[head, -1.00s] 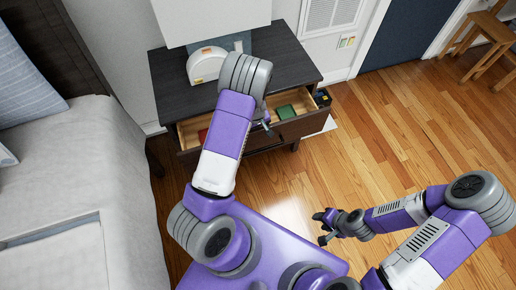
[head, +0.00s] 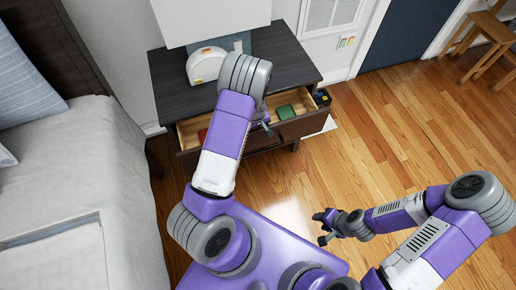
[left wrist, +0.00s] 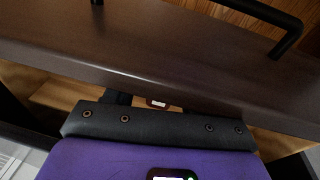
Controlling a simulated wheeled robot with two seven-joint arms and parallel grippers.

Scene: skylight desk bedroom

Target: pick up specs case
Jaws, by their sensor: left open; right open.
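The open drawer (head: 299,125) of the dark nightstand holds a green object (head: 286,112) on its right and a red object (head: 203,135) on its left. I cannot tell which of these, if either, is the specs case. My left gripper (head: 265,127) is at the drawer, mostly hidden behind its own arm in the head view. It is open, and I see nothing held in it. The left wrist view shows the dark drawer front (left wrist: 150,45) close by and a small dark red thing with a white label (left wrist: 158,103). My right gripper (head: 322,228) is open and empty above the floor.
The nightstand top (head: 290,65) carries a white rounded object (head: 206,65). A black drawer handle (left wrist: 285,35) shows close in the left wrist view. The bed (head: 75,190) stands on the left. A wooden chair (head: 485,45) is far right, with clear floor (head: 400,130) before it.

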